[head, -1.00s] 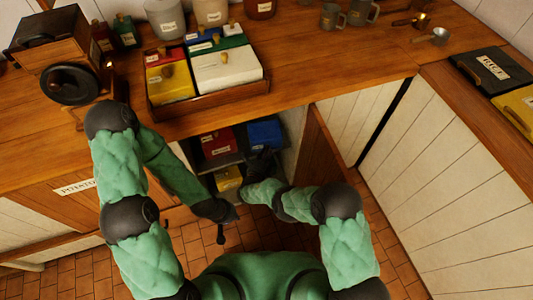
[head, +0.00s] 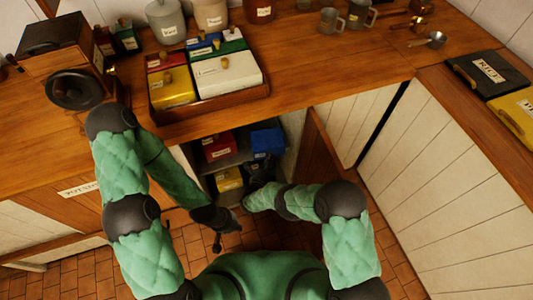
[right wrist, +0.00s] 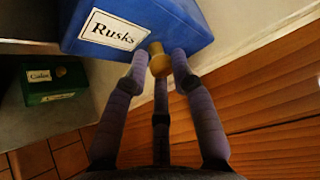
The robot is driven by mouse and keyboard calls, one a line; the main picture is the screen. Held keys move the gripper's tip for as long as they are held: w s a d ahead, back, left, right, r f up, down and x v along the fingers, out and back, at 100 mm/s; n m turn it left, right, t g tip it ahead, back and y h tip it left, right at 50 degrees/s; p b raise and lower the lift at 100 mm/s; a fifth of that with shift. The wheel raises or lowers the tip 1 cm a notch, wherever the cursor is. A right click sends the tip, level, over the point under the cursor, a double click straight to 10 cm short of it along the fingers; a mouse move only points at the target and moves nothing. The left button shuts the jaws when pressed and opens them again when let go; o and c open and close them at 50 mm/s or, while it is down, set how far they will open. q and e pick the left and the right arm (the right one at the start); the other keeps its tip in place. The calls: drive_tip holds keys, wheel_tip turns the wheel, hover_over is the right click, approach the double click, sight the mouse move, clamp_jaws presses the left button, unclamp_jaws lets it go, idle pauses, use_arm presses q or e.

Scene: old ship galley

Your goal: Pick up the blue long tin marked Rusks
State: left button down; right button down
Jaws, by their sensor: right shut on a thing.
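The blue long tin marked Rusks (head: 268,139) is at the upper right of the open cupboard below the counter. In the right wrist view the tin (right wrist: 180,24) fills the top, tilted in the picture, with its white label and yellow knob (right wrist: 159,60) facing me. My right gripper (right wrist: 158,66) is shut on that knob, its fingers around it. In the head view my right gripper (head: 262,168) is dark and partly hidden by its arm. My left gripper (head: 217,240) hangs in front of the cupboard, away from the tin; its jaws are unclear.
A red tin (head: 220,145) and a yellow tin (head: 228,179) stand in the cupboard left of the blue tin. A green tin (right wrist: 53,80) shows lower left in the wrist view. The open wooden door (head: 320,150) stands close on the right.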

drive_tip(key=s+d+p, duration=0.1)
drive_tip(key=s+d, duration=0.1)
drive_tip(key=s, duration=0.5)
drive_tip(key=s+d+p, duration=0.2)
drive_tip(key=s+d, duration=0.1)
drive_tip(key=s, duration=0.5)
drive_tip(key=shift+r, duration=0.15)
